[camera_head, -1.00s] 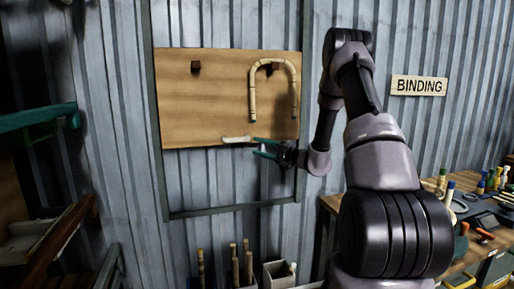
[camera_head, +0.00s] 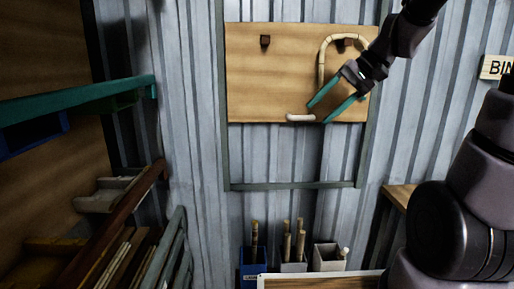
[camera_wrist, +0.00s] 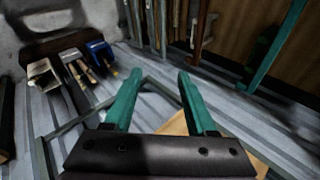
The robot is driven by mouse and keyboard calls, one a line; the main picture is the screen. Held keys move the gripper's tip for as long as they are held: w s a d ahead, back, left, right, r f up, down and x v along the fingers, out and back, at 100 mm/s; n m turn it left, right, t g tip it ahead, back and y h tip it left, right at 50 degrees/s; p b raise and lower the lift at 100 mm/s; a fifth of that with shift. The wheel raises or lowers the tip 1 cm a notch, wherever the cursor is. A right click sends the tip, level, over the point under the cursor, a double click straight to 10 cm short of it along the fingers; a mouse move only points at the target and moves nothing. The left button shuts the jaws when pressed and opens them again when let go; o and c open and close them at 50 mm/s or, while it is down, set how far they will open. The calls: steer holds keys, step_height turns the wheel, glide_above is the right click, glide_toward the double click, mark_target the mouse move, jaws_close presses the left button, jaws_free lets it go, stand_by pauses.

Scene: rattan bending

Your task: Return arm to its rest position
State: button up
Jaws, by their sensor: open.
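My gripper (camera_head: 334,108) has two green fingers, spread apart with nothing between them. In the head view it is in front of the lower right part of the wooden board (camera_head: 262,85), pointing down and left. My arm comes in from the right. The wrist view shows the same open gripper (camera_wrist: 156,88) with both fingers apart. A curved rattan piece (camera_head: 322,62) hangs at the board's upper right, partly hidden behind my gripper. A short pale piece (camera_head: 300,118) sits at the board's lower edge, just left of the fingertips.
Bins holding rattan poles (camera_head: 293,265) stand below the board; they also show in the wrist view (camera_wrist: 73,66). A green shelf edge (camera_head: 75,102) and a rack with slats (camera_head: 125,240) are at the left. A wooden bench corner (camera_head: 398,195) is at the right.

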steer(key=s+d+r+m+t+h, duration=0.2)
steer(key=s+d+r+t+h, duration=0.2)
steer(key=s+d, duration=0.4)
steer(key=shift+s+r+t+h, duration=0.15)
steer(key=shift+s+t+h, duration=0.35)
steer(key=shift+h, duration=0.7)
steer(key=shift+d, duration=0.1)
